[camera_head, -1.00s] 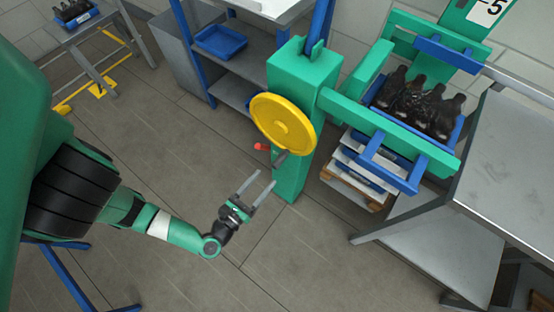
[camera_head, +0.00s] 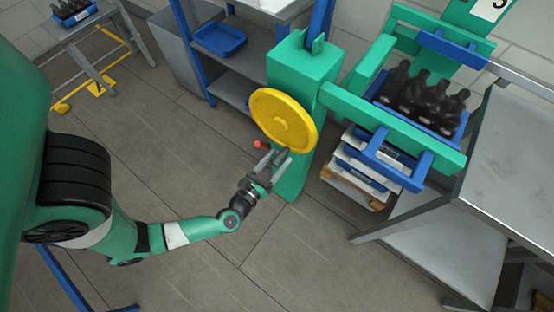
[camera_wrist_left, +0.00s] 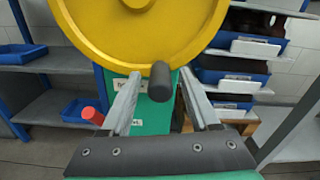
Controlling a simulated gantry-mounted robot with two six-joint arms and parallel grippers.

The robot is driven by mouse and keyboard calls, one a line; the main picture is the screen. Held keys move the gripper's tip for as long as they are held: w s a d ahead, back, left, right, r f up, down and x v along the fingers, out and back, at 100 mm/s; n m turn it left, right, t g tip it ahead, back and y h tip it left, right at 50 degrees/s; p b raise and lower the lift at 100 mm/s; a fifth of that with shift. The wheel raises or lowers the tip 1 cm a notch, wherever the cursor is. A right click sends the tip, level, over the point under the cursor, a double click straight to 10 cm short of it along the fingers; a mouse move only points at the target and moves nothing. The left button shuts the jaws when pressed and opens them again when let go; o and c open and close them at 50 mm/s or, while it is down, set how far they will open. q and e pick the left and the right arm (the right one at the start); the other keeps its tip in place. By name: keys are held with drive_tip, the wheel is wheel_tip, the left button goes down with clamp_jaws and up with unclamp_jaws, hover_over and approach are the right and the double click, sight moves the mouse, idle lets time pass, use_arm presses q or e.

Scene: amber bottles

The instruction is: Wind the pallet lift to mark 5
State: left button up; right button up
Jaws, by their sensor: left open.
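The yellow handwheel (camera_head: 283,119) sits on the green lift post (camera_head: 303,75), and it also shows in the left wrist view (camera_wrist_left: 140,25). Its dark handle (camera_wrist_left: 160,82) sticks out at the wheel's lower edge. My left gripper (camera_head: 276,157) is open just below the wheel. In the left wrist view the handle appears between the two fingertips, with gaps on both sides. The lift's green and blue fork frame (camera_head: 400,134) carries a blue crate (camera_head: 455,140) of dark bottles (camera_head: 425,98). A white mark plate (camera_head: 493,8) is cut off by the top edge, its figure only partly seen. My right gripper is out of view.
A red knob (camera_head: 260,144) sticks out left of the post, near my left gripper. Stacked crates on a wooden pallet (camera_head: 355,190) stand under the forks. A metal table (camera_head: 520,150) is at the right. Shelving with a blue tray (camera_head: 219,39) stands behind.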

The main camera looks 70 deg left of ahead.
use_arm(q)
clamp_jaws()
idle(1.4)
